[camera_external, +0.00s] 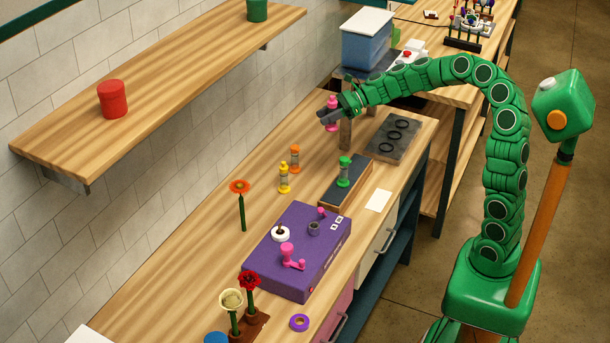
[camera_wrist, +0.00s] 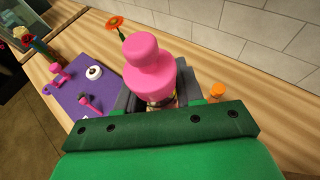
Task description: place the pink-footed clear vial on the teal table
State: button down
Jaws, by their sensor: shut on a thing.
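My gripper (camera_external: 328,115) is shut on the pink-footed clear vial (camera_external: 332,101) and holds it upright above the far part of the wooden bench. In the wrist view the vial's pink end (camera_wrist: 149,66) fills the middle, between the two dark fingers (camera_wrist: 158,98); the clear body is mostly hidden.
A purple device (camera_external: 290,280), an orange flower (camera_external: 240,187) and a dark ring tray (camera_external: 390,145) are there too. A blue bin (camera_external: 366,48) stands behind my gripper.

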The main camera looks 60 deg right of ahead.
jog(key=w+a+r+m+t+h, duration=0.25)
jog(key=w+a+m+h, duration=0.2)
jog(key=w+a, duration=1)
jog(key=s+a+m+h, duration=0.3)
jog(key=a+m+h, duration=0.1)
jog(key=a, duration=1.5)
jog(key=s+a+f+m+h, duration=0.25)
jog(key=s+a+h, duration=0.25)
jog(key=s+a, duration=1.05)
jog(key=s+a+m+h, duration=0.15)
jog(key=s+a, duration=0.25)
jog(key=s, duration=0.7)
jog(key=s+a+m+h, duration=0.15)
jog(key=s+a, duration=0.25)
jog(key=s, duration=0.6)
notch_tip(320, 180, down, 12)
jog(key=shift+g+y, duration=0.25)
jog(key=shift+g, duration=0.2)
jog(key=shift+w+a+f, duration=1.45)
jog(key=shift+a+f, duration=0.15)
jog(key=shift+a, duration=0.1)
jog(key=shift+w+a+f, duration=1.4)
jog(key=shift+a+f, duration=0.2)
jog(key=shift+a, duration=0.1)
jog(key=shift+w+a+f, duration=1.45)
jog(key=shift+a+f, duration=0.15)
jog(key=shift+a, duration=0.1)
jog(key=shift+f, duration=1.5)
